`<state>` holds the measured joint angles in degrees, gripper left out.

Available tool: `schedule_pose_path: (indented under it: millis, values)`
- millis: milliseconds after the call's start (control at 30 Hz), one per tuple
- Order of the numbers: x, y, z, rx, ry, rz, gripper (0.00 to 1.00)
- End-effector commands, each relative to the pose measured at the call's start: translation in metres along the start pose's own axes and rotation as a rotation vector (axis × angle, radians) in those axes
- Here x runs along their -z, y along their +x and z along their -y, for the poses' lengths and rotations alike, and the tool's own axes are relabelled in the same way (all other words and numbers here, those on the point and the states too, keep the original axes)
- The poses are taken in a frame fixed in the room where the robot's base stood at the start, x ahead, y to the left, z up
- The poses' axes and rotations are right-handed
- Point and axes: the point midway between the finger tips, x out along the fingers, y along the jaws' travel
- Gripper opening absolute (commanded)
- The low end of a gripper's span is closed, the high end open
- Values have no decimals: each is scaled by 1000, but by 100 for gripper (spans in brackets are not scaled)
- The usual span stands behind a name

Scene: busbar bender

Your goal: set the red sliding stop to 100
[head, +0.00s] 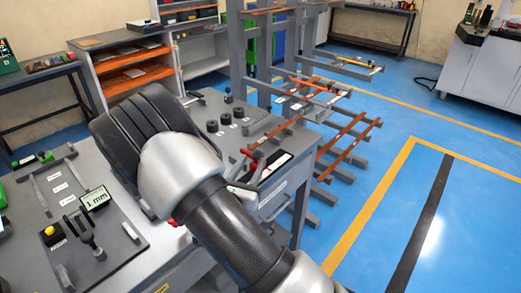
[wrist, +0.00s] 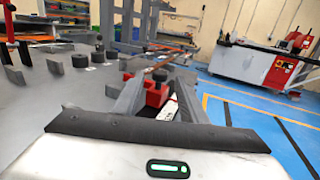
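The red sliding stop (wrist: 154,96) has a black knob on top and shows in the wrist view between the two grey fingers of my gripper (wrist: 164,84). The fingers stand apart on either side of it; I cannot make out firm contact. In the head view the red stop (head: 251,156) is partly visible at the bench's right edge, beside my gripper (head: 257,172), which is mostly hidden by my arm. A display (head: 96,198) at the left of the bench reads 1 mm. The scale under the stop is too small to read.
The grey bench (head: 130,262) carries several black round pieces (head: 224,119) behind the stop. A rack with copper bars (head: 345,145) stands beyond its right edge. Blue floor (head: 380,185) is free to the right. A white cabinet (wrist: 240,66) stands far off.

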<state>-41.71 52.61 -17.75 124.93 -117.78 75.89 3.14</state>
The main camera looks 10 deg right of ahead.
Motion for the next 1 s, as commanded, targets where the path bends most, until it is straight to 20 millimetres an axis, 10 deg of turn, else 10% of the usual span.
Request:
schedule_pose_path:
  millis: [400, 833, 1000]
  values:
    - [1, 77, 1, 2, 1, -1, 39]
    - [0, 88, 0, 1, 1, -1, 39]
    - [0, 88, 0, 1, 1, -1, 13]
